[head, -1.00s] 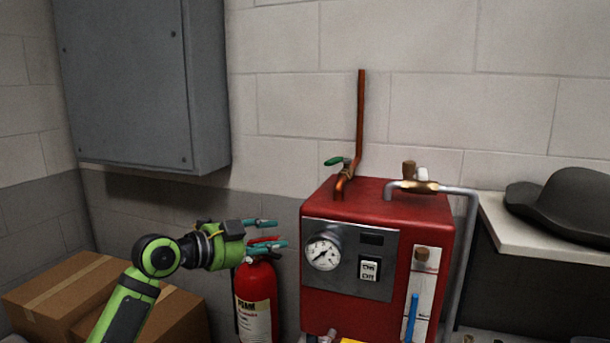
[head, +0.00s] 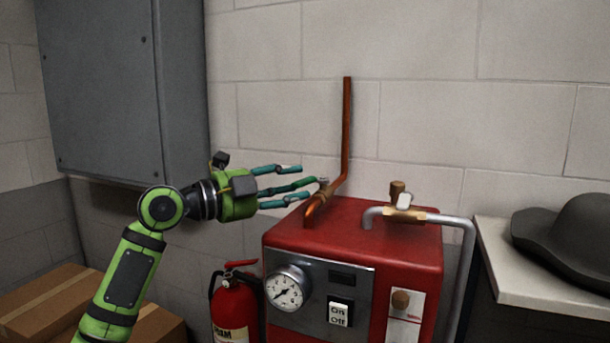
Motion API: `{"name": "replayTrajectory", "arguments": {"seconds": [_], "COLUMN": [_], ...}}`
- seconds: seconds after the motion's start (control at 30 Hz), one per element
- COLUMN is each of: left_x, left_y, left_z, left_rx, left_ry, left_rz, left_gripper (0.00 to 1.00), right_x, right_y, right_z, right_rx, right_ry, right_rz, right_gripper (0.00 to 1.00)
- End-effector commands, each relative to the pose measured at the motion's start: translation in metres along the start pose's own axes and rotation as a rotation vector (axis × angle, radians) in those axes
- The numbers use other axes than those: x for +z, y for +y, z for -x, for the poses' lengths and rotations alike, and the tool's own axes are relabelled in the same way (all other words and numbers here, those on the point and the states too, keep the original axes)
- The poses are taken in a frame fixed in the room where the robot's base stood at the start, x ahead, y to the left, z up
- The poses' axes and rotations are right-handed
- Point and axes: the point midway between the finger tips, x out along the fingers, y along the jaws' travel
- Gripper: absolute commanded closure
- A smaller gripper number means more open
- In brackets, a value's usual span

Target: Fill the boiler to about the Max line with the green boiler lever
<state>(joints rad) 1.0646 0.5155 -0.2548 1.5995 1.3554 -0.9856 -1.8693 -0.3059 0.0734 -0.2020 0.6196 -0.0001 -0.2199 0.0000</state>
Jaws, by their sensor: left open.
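The red boiler (head: 350,229) stands right of centre against the wall. The green boiler lever (head: 300,185) sits on the copper pipe's valve at its back left corner and points left. My left gripper (head: 303,183) is open, its teal fingers above and below the lever in the picture. I cannot tell whether they touch it. The white level panel (head: 404,326) on the boiler front is cut off by the bottom edge, and neither water nor a Max line shows in the visible part. My right gripper is not in view.
The copper pipe (head: 347,125) rises behind the lever. A brass tap (head: 404,214) with a grey pipe is on the boiler's right. A grey wall cabinet (head: 100,85), a fire extinguisher (head: 233,300) and cardboard boxes (head: 50,300) are on the left. A dark hat (head: 575,235) lies on the right shelf.

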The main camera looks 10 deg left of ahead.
Motion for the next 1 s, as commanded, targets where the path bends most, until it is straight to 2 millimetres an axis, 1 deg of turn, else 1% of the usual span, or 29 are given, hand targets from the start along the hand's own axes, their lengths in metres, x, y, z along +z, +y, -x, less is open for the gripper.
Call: {"name": "replayTrajectory", "arguments": {"seconds": [0.03,0.1,0.2,0.3,0.5,0.53,0.57,0.6,0.63,1.0], "left_x": [-0.001,-0.001,-0.001,-0.001,-0.001,-0.001,-0.001,-0.001,-0.001,0.000], "left_y": [-0.003,-0.003,-0.001,0.000,0.001,0.001,0.001,0.001,0.001,0.001], "left_z": [-0.009,-0.017,-0.025,-0.028,-0.028,-0.028,-0.028,-0.028,-0.028,-0.027], "left_rx": [0.002,0.002,0.001,0.002,0.002,0.002,0.002,0.002,0.002,0.002], "left_ry": [0.003,0.004,0.001,0.001,0.000,0.000,0.000,0.000,0.000,0.000], "left_rz": [0.003,0.003,0.002,0.001,0.000,0.000,0.000,0.000,0.000,0.000], "left_gripper": [0.59,0.59,0.59,0.59,0.59,0.63,0.75,0.91,1.00,1.00], "right_x": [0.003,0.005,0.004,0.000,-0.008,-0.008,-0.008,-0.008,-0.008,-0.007], "right_y": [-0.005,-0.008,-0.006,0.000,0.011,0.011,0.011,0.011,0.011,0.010], "right_z": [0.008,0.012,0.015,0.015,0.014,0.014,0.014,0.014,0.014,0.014], "right_rx": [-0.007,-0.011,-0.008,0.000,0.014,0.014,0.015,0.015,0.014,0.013], "right_ry": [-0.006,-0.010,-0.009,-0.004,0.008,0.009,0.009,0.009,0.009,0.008], "right_rz": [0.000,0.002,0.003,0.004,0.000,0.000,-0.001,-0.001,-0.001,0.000], "right_gripper": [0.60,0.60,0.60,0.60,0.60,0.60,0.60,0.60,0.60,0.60]}}
